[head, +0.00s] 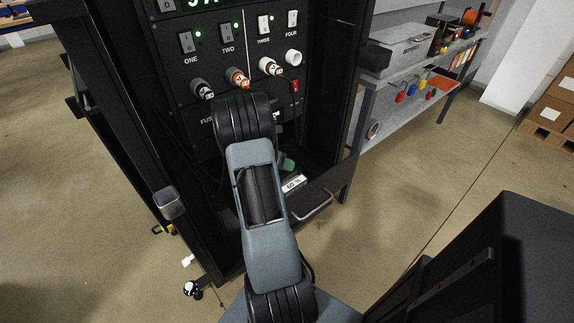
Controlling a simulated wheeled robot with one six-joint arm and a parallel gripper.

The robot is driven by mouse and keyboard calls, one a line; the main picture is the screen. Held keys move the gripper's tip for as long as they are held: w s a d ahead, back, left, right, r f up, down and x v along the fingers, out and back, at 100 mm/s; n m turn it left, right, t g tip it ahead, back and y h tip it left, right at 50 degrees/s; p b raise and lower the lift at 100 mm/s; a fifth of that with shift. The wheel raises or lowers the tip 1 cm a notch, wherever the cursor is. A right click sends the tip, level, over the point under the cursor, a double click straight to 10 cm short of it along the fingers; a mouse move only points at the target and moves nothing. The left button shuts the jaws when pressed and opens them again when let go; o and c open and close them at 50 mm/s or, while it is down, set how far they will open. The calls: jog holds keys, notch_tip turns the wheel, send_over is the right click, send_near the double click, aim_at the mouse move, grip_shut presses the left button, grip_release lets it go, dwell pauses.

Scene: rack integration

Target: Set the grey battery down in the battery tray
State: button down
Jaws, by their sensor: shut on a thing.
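My arm reaches down into the black rack, and its links cover the middle of the view. My gripper is hidden behind them, so its hold cannot be seen. A black drawer-like tray (338,182) with a metal handle is low in the rack, right of my arm; it may be the battery tray. A white label (293,184) reading about "50 %" shows at the tray, beside my arm. I cannot tell whether it is on a battery. A small green piece (287,164) shows just above the label. No grey battery can be clearly made out.
Above the tray, the rack panel (215,65) has switches labelled ONE to FOUR and several plugged connectors, including an orange one (237,78). A grey shelf unit (410,75) with a case and coloured padlocks stands at right. Open floor (440,170) lies right of the rack.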

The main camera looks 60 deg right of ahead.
jog(key=shift+f, duration=0.15)
jog(key=c, duration=1.1)
grip_release()
jog(key=shift+o, duration=0.2)
jog(key=shift+f, duration=0.2)
jog(key=p+v, duration=0.2)
jog(key=v, duration=1.2)
